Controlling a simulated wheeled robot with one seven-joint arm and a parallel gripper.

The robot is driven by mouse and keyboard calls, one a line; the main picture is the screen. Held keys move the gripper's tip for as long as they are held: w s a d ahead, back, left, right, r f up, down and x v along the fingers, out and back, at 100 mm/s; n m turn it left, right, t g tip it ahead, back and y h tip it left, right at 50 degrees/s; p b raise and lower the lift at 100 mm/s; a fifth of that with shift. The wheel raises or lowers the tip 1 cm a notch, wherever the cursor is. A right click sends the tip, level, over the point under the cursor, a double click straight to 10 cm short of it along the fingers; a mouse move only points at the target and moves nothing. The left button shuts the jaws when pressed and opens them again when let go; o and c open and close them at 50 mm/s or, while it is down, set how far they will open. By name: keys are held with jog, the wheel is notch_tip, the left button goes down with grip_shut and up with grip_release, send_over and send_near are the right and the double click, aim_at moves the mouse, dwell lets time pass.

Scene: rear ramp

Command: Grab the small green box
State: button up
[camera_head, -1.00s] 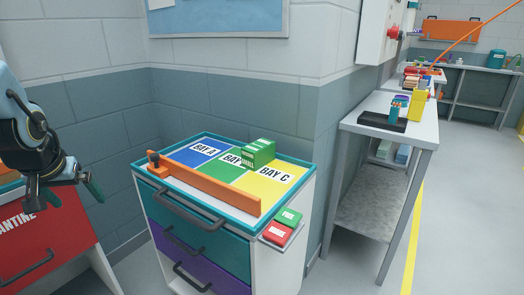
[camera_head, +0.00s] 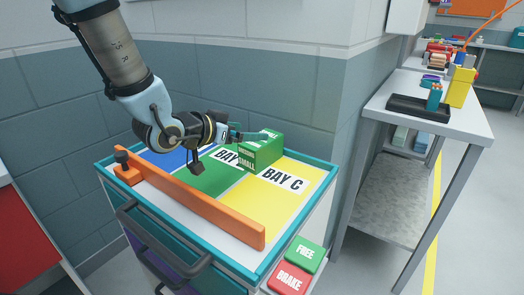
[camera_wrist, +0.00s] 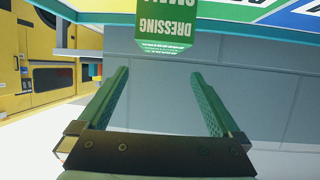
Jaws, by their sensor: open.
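The small green box (camera_head: 262,154) with white lettering lies on the tray top, across the green and yellow bay areas. My gripper (camera_head: 240,135) is above the tray at the box's left, its fingers pointing right toward the box's upper left part. In the wrist view the green box (camera_wrist: 165,28) shows upside down at the top, reading "DRESSING". There my gripper (camera_wrist: 159,74) has its two green fingers wide apart with nothing between them. The box appears beyond the fingertips, roughly centred between them. Whether a finger touches the box cannot be told from the head view.
The tray's teal rim (camera_head: 322,192) surrounds the coloured bays. An orange bar (camera_head: 200,208) with a dark knob (camera_head: 122,157) runs along the near side. FREE (camera_head: 305,254) and BRAKE (camera_head: 290,278) pads sit at the front right corner. A metal bench (camera_head: 455,125) stands right.

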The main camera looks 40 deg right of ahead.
aim_at(250, 145)
notch_tip(250, 145, down, 3)
jog(key=shift+d+f, duration=0.1)
jog(key=shift+w+d, duration=0.15)
jog(key=shift+d, duration=0.5)
jog(key=shift+p+x, duration=0.7)
jog(key=shift+x, duration=2.2)
jog(key=shift+f, duration=0.1)
jog(key=c, duration=1.4)
